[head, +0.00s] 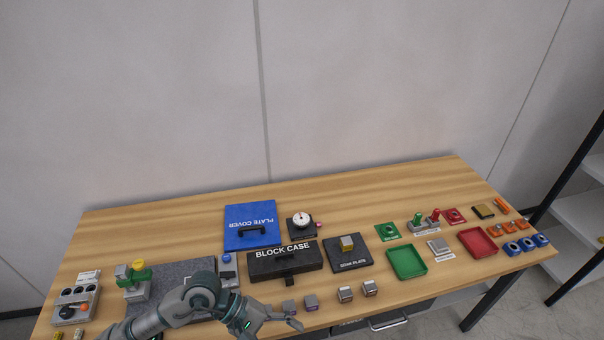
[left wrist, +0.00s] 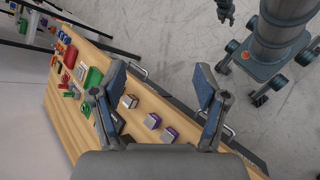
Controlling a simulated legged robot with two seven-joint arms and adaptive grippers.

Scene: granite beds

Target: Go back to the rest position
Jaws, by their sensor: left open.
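My left gripper (head: 290,318) reaches in from the lower left in the head view, over the front edge of the table. In the left wrist view my left gripper (left wrist: 155,92) has its two fingers spread wide with nothing between them. Beyond and below the fingers lie the wooden table (head: 180,222) and several small metal and purple blocks (head: 345,293). The gripper appears above the blocks and apart from them.
A black block case (head: 285,262), blue plate cover (head: 250,222) and dial gauge (head: 302,222) stand mid-table. Green tray (head: 407,262) and red tray (head: 478,242) lie to the right. A granite plate (head: 180,275) is partly behind my arm. A shelf rack (head: 580,180) stands right.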

